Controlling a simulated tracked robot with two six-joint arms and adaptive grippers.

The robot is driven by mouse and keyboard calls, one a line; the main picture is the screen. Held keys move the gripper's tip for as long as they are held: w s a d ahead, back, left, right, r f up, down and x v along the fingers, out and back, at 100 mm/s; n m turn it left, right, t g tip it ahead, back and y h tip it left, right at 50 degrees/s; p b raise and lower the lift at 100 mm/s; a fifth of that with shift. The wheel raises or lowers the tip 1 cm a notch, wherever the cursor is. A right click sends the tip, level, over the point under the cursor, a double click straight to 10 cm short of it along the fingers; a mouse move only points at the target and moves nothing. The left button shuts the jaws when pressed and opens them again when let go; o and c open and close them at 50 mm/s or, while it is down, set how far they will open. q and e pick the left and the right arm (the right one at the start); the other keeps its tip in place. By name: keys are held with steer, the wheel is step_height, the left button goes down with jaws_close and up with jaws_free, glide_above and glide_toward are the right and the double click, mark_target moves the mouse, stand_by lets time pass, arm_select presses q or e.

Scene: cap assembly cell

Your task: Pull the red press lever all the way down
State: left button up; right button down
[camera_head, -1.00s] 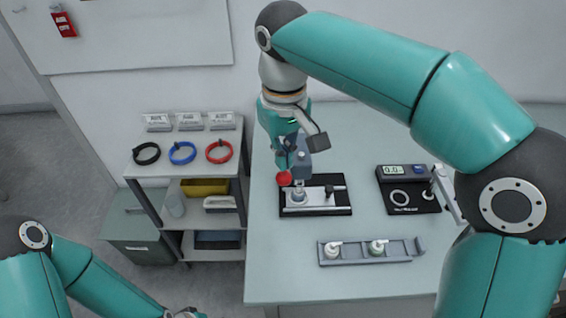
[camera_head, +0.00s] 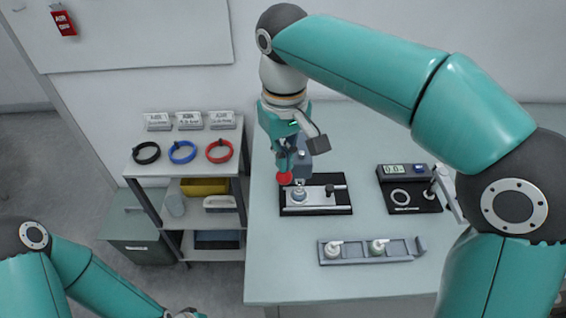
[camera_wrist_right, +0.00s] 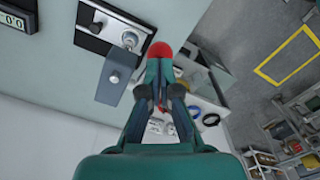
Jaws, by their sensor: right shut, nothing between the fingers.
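The red lever knob (camera_head: 285,180) sits at the front left of the grey press (camera_head: 304,160), beside its upper body. The press stands on a black base plate (camera_head: 341,208) with a cap-like part (camera_head: 299,195) under it. My right gripper (camera_head: 284,165) is shut and empty, right at the knob from behind and above. In the right wrist view the red knob (camera_wrist_right: 160,50) shows just past the shut fingertips (camera_wrist_right: 159,66), which seem to touch it. The lever's arm is mostly hidden.
A gauge unit with a display (camera_head: 393,170) stands right of the press. A grey rail (camera_head: 340,262) with two small parts lies in front. A shelf (camera_head: 150,170) with black, blue and red rings stands left. The table's front left is clear.

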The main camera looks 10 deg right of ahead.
steer(key=shift+f, duration=0.35)
steer(key=shift+f, duration=0.1)
steer(key=shift+f+b, duration=0.55)
steer(key=shift+f, duration=0.3)
steer(key=shift+s+f+b, duration=0.2)
steer(key=shift+f+b, duration=0.35)
steer(key=shift+f, duration=0.05)
